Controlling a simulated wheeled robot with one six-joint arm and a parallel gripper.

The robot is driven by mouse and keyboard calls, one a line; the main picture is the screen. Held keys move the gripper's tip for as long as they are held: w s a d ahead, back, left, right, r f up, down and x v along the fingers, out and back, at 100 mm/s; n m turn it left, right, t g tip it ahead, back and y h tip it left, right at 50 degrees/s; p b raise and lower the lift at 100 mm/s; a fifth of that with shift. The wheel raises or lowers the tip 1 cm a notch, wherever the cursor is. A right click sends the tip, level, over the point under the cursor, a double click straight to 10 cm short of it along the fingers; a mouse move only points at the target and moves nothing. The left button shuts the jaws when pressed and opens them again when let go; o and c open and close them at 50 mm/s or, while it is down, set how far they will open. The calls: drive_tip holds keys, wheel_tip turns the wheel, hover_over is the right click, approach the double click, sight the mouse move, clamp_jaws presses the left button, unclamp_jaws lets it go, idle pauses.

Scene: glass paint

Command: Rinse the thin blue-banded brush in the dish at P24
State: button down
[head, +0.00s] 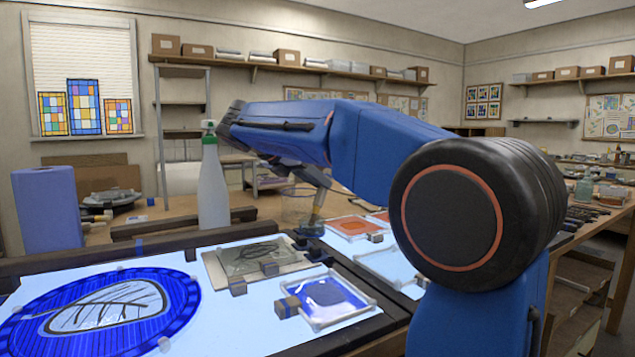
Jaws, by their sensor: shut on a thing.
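My gripper (318,198) is small in the head view, beyond my bent blue arm, and points down. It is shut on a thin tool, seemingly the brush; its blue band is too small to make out. A clear glass dish (289,207) with a faint bluish rim stands at the far edge of the light table. I cannot tell whether the bristles are inside the dish or touching liquid. No P24 label is readable.
A white spray bottle (212,188) stands left of the dish. The lit table holds a blue round glass panel (98,310), a grey sheet (257,258), a blue pane (327,298) and an orange pane (352,226).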

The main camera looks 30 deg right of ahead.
drive_tip(key=shift+s, duration=0.1)
idle(0.7)
drive_tip(key=shift+w+a, duration=0.15)
drive_tip(key=shift+w, duration=0.15)
idle(0.3)
drive_tip(key=shift+w+d+r, duration=0.3)
drive_tip(key=shift+d+r, duration=0.25)
drive_tip(key=shift+r, duration=0.35)
drive_tip(key=shift+w+d+r, duration=0.3)
drive_tip(key=shift+d+r, duration=0.25)
drive_tip(key=shift+r, duration=0.3)
drive_tip(key=shift+r, duration=0.1)
drive_tip(key=shift+r, duration=2.15)
